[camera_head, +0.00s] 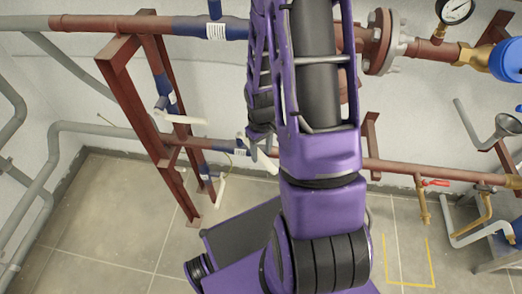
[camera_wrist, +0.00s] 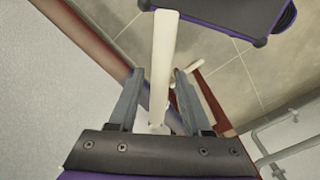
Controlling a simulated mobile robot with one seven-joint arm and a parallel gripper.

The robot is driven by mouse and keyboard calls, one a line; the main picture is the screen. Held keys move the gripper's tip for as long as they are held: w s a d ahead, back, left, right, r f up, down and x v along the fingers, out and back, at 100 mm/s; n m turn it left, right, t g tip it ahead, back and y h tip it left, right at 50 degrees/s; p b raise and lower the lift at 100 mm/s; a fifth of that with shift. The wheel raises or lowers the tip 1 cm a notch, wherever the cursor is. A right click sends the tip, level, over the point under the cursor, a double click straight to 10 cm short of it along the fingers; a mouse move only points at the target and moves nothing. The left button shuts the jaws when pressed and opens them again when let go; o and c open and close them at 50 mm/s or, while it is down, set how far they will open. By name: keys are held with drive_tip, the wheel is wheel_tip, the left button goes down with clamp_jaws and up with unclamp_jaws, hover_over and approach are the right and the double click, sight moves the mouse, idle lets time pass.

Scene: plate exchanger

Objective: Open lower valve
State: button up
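A white lever handle (camera_wrist: 164,45) runs lengthwise between the two fingers of my gripper (camera_wrist: 159,76) in the wrist view. The fingers are apart, with gaps visible on both sides of the lever. In the head view my gripper (camera_head: 257,146) is at the lower pipe (camera_head: 390,165), largely hidden by my purple arm. A white lever (camera_head: 266,161) shows beside it there. The valve body behind the gripper is mostly hidden. Another white lever (camera_head: 220,190) hangs below the lower pipe, left of the gripper.
A red-brown steel frame (camera_head: 130,85) stands to the left. A higher pipe (camera_head: 120,24) and white lever (camera_head: 182,117) are above and left. A pressure gauge (camera_head: 455,10), red-handled tap (camera_head: 436,183) and funnel (camera_head: 508,125) are at right. The tiled floor at left is clear.

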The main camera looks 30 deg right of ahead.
sight(261, 154)
drive_tip(key=shift+o, duration=0.6)
wheel_tip(261, 154, up, 17)
drive_tip(key=p, duration=0.4)
drive_tip(key=shift+r, duration=0.2)
drive_tip(key=shift+c, duration=0.2)
